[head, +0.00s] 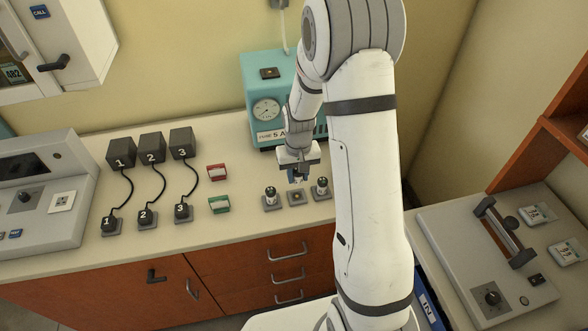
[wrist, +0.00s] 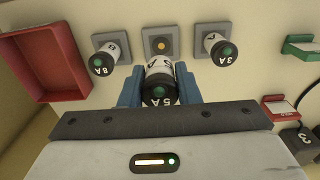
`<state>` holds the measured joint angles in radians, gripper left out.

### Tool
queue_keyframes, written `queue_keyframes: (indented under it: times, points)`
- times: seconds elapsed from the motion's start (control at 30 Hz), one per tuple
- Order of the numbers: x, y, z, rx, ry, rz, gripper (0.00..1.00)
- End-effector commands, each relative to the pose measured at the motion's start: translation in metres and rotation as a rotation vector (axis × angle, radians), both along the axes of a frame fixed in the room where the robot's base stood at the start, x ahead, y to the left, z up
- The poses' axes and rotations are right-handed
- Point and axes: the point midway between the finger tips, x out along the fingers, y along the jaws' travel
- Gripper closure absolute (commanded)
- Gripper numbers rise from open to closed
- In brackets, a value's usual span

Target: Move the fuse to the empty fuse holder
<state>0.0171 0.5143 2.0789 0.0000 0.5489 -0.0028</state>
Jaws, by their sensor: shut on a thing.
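My gripper (head: 298,176) is shut on a fuse marked 5A (wrist: 160,82), white with a dark, green-centred end, between blue fingers in the wrist view. The empty fuse holder (wrist: 160,44) is a grey square with a round brass-coloured centre. It is the middle of three in the head view (head: 296,198), just in front of my gripper. The held fuse appears above the counter; its gap to the holder cannot be told. A 3A fuse (wrist: 219,52) and an 8A fuse (wrist: 103,63) stand in the holders on either side.
A teal device with a gauge (head: 266,110) stands behind my gripper. A larger red tray (wrist: 45,65) shows in the wrist view.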

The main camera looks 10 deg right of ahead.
Motion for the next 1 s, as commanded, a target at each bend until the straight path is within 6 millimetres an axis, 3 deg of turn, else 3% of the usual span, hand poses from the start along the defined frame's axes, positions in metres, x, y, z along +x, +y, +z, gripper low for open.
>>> queue_keyframes:
  times: [0.27, 0.8, 1.0]
  points:
    - [0.0, 0.003, -0.006, 0.0, 0.0, 0.008, 1.0]
    - [0.0, 0.005, -0.052, 0.0, 0.0, 0.01, 1.0]
    - [0.0, 0.005, -0.059, 0.0, 0.0, 0.011, 1.0]
